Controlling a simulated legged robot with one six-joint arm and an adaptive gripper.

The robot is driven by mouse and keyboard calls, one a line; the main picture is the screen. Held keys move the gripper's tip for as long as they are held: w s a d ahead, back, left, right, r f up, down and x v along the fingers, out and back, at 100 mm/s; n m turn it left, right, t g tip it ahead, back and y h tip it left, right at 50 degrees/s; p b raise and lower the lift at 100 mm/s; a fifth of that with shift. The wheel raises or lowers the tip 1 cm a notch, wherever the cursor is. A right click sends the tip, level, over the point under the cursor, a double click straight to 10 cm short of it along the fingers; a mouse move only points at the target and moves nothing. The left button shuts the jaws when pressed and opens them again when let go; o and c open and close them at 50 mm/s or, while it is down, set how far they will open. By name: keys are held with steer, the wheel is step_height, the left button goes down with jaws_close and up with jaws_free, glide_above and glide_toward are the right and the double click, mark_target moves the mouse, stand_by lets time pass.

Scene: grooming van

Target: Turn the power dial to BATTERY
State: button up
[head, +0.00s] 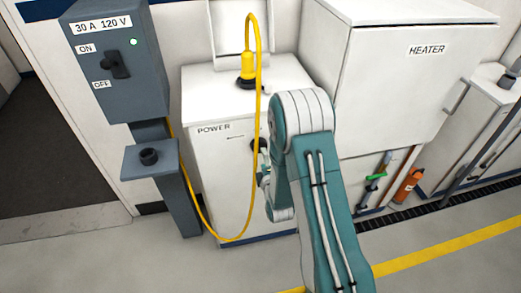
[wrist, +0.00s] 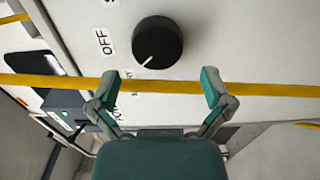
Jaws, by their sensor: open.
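The power dial (wrist: 158,42) is a round black knob on a white panel in the wrist view. Its white pointer line points to the lower left, below the OFF label (wrist: 103,42) and toward lettering partly covered by a yellow cable. No BATTERY label can be read. My gripper (wrist: 216,88) is open and empty, its teal fingers spread below the dial and not touching it. In the head view, the white POWER cabinet (head: 215,165) stands in the middle; my arm hides most of its dial and my gripper.
The yellow cable (wrist: 160,85) crosses the wrist view between dial and gripper; in the head view it loops from a yellow plug (head: 247,66) down the cabinet front. A grey switch box (head: 112,60) stands left, a HEATER cabinet (head: 400,90) right. Floor is clear at front left.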

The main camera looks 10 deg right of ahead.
steer(key=s, duration=0.6)
steer(key=shift+s+a, duration=0.15)
steer(key=shift+s, duration=0.2)
step_height(320, 180, up, 15)
steer(key=s+m+g, duration=0.2)
steer(key=m+g, duration=0.4)
steer(key=m, duration=0.3)
steer(key=s+r+m+g, duration=0.3)
steer(key=s+r+m, duration=0.1)
steer(key=s, duration=0.7)
steer(key=s+r+m+g, duration=0.3)
steer(key=s+r+m, duration=0.2)
steer(key=s, duration=0.6)
steer(key=shift+s+r, duration=0.25)
steer(key=shift+r, duration=0.15)
steer(key=shift+c, duration=0.3)
